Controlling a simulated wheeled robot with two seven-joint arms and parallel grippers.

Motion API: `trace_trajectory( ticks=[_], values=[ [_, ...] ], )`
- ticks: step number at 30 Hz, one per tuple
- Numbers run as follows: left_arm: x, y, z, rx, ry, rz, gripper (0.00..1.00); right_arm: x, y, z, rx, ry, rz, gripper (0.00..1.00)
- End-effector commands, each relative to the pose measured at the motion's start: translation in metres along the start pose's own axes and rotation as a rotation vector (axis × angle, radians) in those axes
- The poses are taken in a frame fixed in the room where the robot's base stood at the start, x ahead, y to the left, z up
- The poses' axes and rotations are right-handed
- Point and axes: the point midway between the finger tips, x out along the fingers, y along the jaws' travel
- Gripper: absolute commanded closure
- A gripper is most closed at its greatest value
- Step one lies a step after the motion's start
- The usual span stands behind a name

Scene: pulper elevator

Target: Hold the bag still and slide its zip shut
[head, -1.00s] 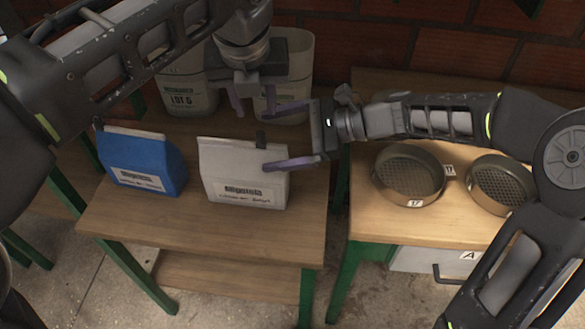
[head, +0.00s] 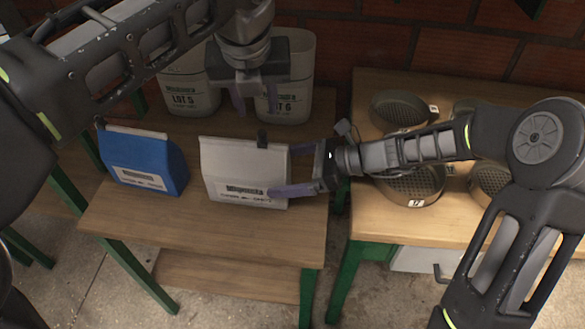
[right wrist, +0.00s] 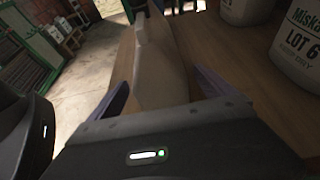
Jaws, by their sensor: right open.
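A white bag (head: 243,168) with a printed label stands upright on the wooden table. A dark tab (head: 262,139), apparently the zip slider, sits at the right end of its top edge. My right gripper (head: 280,170) is open with its purple fingers on either side of the bag's right part. In the right wrist view the pale bag (right wrist: 160,70) runs between the two fingers; contact cannot be told. My left gripper (head: 256,112) is open and empty above and behind the bag, its fingers pointing down, apart from the tab.
A blue bag (head: 147,160) with a dark tab at its left end stands left of the white bag. Two pale lot bins (head: 188,85) stand behind. Round sieves (head: 412,186) sit on the right table (head: 380,222). The front of the bag table (head: 200,235) is clear.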

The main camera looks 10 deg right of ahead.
Motion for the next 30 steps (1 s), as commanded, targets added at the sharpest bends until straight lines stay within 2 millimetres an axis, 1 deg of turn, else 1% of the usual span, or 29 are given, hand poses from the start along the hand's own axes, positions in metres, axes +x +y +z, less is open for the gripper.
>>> trace_trajectory(
  ticks=[1,6,10,15,22,30],
  values=[
    [0.000,0.000,0.000,0.000,0.000,0.000,0.64,0.008,0.001,0.000,0.000,-0.001,0.005,0.06],
    [0.000,0.000,0.000,0.000,0.000,0.000,0.64,0.034,0.001,0.000,0.000,0.000,0.004,0.06],
    [0.000,0.000,0.000,0.000,0.000,0.000,0.64,0.049,0.001,0.000,0.000,-0.001,0.002,0.06],
    [0.000,0.000,0.000,0.000,0.000,0.000,0.64,0.057,0.001,0.001,-0.001,-0.001,0.001,0.06],
    [0.000,0.000,0.000,0.000,0.000,0.000,0.64,0.057,0.000,0.001,-0.001,-0.001,0.001,0.06],
    [0.000,0.000,0.000,0.000,0.000,0.000,0.64,0.057,0.000,0.000,-0.001,-0.001,0.001,0.28]
  ],
)
